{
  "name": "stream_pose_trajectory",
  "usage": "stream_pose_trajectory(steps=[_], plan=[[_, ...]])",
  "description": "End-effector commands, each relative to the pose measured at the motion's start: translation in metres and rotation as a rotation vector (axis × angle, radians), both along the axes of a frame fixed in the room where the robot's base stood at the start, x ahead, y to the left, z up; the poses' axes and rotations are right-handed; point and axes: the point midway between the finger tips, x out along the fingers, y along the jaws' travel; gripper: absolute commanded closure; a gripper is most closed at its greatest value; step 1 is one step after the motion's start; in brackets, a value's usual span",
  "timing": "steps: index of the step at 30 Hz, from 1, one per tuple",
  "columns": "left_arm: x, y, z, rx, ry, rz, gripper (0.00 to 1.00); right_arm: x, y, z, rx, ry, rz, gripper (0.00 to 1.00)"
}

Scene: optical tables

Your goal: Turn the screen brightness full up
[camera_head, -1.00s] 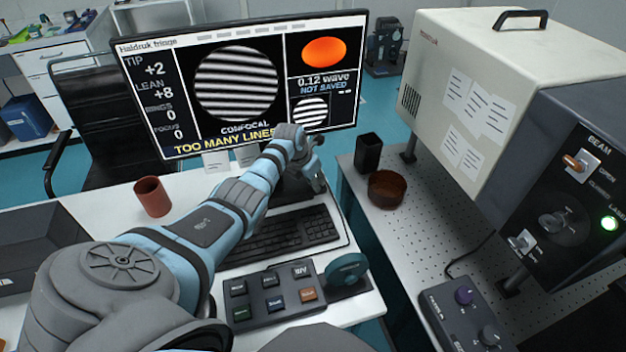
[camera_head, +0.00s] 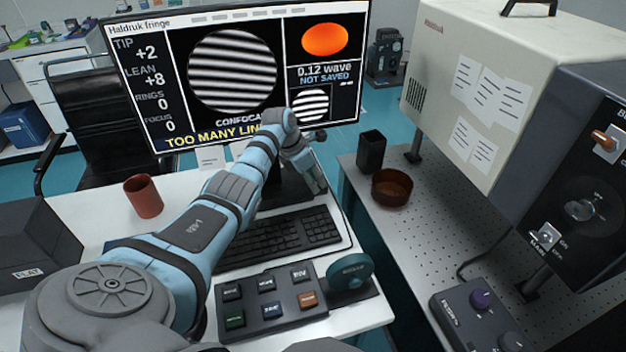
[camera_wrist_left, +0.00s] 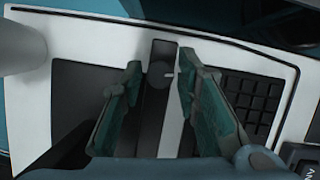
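The screen (camera_head: 232,75) stands on the white desk and is lit, showing striped circles, an orange oval and the words "TOO MANY LINES", partly covered by my left arm. My left gripper (camera_head: 316,182) hangs in front of the screen's lower right part, pointing down. In the left wrist view, its two teal-padded fingers (camera_wrist_left: 162,78) are open. A small dark round knob (camera_wrist_left: 159,74) with a pale pointer mark to the right shows between the fingertips, on a dark strip. Gaps show on both sides; I cannot tell its depth. My right gripper is not in view.
The keyboard (camera_head: 287,232) lies below my left arm, with a button box (camera_head: 268,297) and a teal wheel (camera_head: 350,271) in front. A red-brown mug (camera_head: 143,196) stands left. A perforated table (camera_head: 420,220) at right holds a black holder (camera_head: 371,150), a brown bowl (camera_head: 392,187) and a large cabinet (camera_head: 455,110).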

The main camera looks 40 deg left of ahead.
Motion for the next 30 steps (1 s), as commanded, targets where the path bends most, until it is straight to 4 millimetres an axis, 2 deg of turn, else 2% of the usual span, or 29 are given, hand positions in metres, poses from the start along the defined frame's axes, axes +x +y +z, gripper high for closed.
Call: stream_pose_trajectory(steps=[11,14,21,24,27,30], plan=[[-0.001,0.001,0.003,0.001,-0.001,0.003,0.59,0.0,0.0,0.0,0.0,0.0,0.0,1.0],[-0.005,0.004,0.016,0.001,-0.005,0.002,0.59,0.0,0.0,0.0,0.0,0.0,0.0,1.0],[-0.027,0.014,0.076,0.004,-0.004,0.002,0.59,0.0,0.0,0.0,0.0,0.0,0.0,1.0],[-0.035,0.017,0.096,0.002,-0.003,0.002,0.59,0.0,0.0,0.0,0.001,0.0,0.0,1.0],[-0.04,0.019,0.108,0.001,-0.002,0.001,0.59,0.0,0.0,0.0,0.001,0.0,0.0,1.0],[-0.042,0.019,0.111,0.0,0.0,0.001,0.59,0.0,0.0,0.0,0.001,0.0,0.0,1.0]])
